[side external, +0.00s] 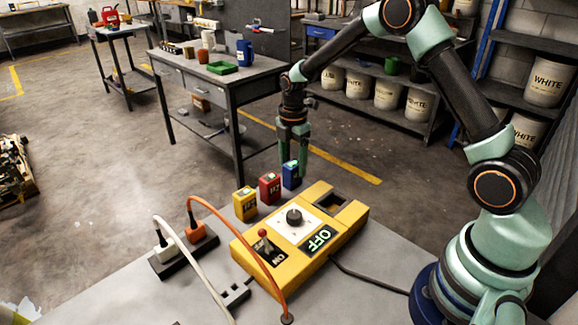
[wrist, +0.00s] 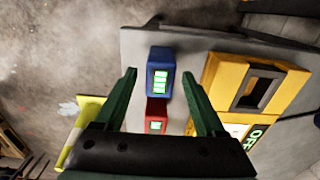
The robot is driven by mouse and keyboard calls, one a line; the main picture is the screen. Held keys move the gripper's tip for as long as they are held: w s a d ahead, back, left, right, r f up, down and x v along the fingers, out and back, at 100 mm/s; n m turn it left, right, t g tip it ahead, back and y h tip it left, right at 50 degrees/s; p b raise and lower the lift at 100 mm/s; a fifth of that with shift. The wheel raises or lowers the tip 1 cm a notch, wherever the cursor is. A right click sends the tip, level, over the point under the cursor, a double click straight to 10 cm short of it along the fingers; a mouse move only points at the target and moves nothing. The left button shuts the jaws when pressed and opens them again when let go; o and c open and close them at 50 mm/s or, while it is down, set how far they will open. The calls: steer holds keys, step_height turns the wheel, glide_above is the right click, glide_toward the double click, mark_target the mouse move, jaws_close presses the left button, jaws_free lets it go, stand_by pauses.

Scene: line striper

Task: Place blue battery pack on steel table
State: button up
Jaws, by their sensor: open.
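The blue battery pack (side external: 290,176) stands on the steel table (side external: 190,288) near its far edge, at the right end of a row with a red pack (side external: 270,188) and a yellow pack (side external: 245,204). My gripper (side external: 293,152) is open and hangs just above the blue pack, pointing down. In the wrist view, the blue pack (wrist: 160,72) shows its green-lit face ahead of and between the open fingers (wrist: 158,75). I see no contact in the wrist view. The red pack (wrist: 156,113) lies nearer, also between the fingers.
A yellow control box (side external: 300,237) with a knob, red lever and an empty square recess (side external: 331,203) stands right of the packs. A black power strip (side external: 184,250) with orange and white cables lies to the left.

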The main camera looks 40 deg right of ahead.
mark_target(292, 163)
steer(key=s+a+r+m+t, duration=0.1)
steer(key=s+r+m, duration=0.2)
steer(key=r, duration=1.4)
steer(key=s+a+r+m+t, duration=0.1)
steer(key=s+a+m+t, duration=0.1)
steer(key=s+m, duration=0.5)
steer(key=s+a+r+m+t, duration=0.2)
steer(key=s+m, duration=0.6)
steer(key=s, duration=0.1)
steer(key=shift+a+t, duration=0.25)
steer(key=shift+t, duration=0.05)
